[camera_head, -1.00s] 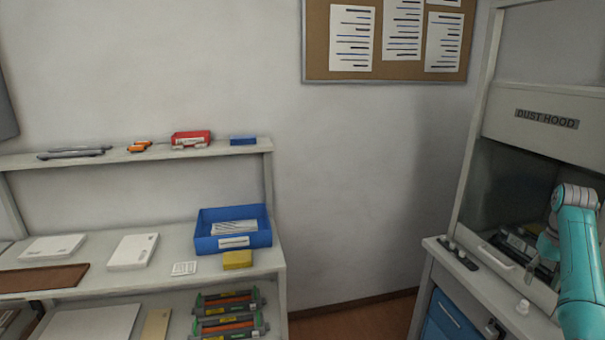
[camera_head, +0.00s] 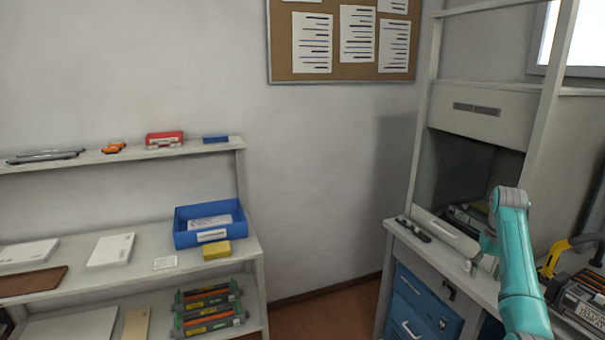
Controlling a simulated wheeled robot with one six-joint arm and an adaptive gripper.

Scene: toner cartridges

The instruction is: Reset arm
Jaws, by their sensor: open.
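My teal arm (camera_head: 519,270) stands at the right of the view, in front of the dust hood (camera_head: 478,118) and its bench. My gripper (camera_head: 484,264) hangs at the arm's end, small and partly hidden by the arm. It is open, and I see nothing held in it. Dark toner cartridges (camera_head: 466,215) lie inside the hood, behind the gripper. More toner cartridges (camera_head: 208,307) with orange and green parts lie on the lower shelf at the left.
A shelf unit (camera_head: 245,238) at the left holds a blue bin (camera_head: 185,238), a yellow block (camera_head: 216,250) and white boxes (camera_head: 111,250). Blue drawers (camera_head: 412,293) are under the bench. A cartridge with a yellow handle (camera_head: 553,258) lies at the far right. Floor shows between shelf and bench.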

